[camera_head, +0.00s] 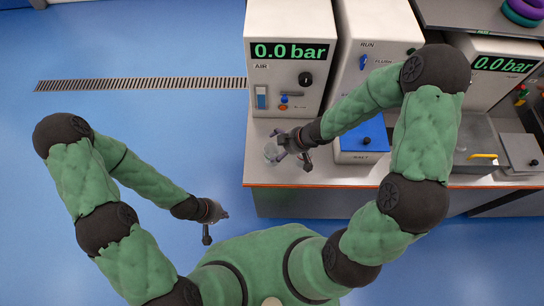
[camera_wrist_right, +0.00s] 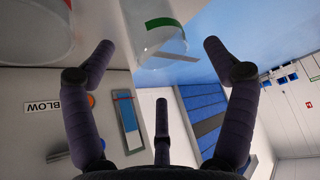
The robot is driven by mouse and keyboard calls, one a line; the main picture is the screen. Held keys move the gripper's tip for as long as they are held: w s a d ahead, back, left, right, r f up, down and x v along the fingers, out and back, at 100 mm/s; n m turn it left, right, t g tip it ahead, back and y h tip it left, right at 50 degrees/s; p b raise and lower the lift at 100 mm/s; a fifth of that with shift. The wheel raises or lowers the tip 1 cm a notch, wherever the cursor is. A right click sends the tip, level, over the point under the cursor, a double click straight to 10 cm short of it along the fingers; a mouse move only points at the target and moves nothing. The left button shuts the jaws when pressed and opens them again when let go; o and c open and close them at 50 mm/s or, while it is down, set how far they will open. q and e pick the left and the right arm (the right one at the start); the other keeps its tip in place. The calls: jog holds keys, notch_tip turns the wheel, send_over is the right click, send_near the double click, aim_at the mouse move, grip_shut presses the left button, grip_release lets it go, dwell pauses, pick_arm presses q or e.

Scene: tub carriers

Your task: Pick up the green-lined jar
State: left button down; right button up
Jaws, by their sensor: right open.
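The green-lined jar (camera_wrist_right: 152,40) is a clear vessel with a green band, at the top middle of the right wrist view, cut off by the frame edge. My right gripper (camera_wrist_right: 158,50) is open, its fingertips apart on either side of the jar's lower part in the picture; contact cannot be told. In the head view my right gripper (camera_head: 288,146) is above the bench's front edge, with a clear jar (camera_head: 270,152) just left of it, its band unreadable there. My left gripper (camera_head: 214,213) hangs over the floor, away from the bench; its jaws are too small to read.
A clear vessel with a red line (camera_wrist_right: 45,50) is at the upper left of the right wrist view. A cabinet reading 0.0 bar (camera_head: 290,80) stands behind the right gripper. A blue-topped box (camera_head: 362,135) stands to its right. The floor at left is clear.

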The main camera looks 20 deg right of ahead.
aim_at(274, 149)
jog(key=b+x, duration=0.2)
jog(key=x, duration=0.2)
jog(key=shift+f, duration=0.2)
jog(key=shift+a, duration=0.1)
jog(key=c, duration=1.6)
jog(key=shift+o, duration=0.2)
jog(key=shift+r, duration=0.2)
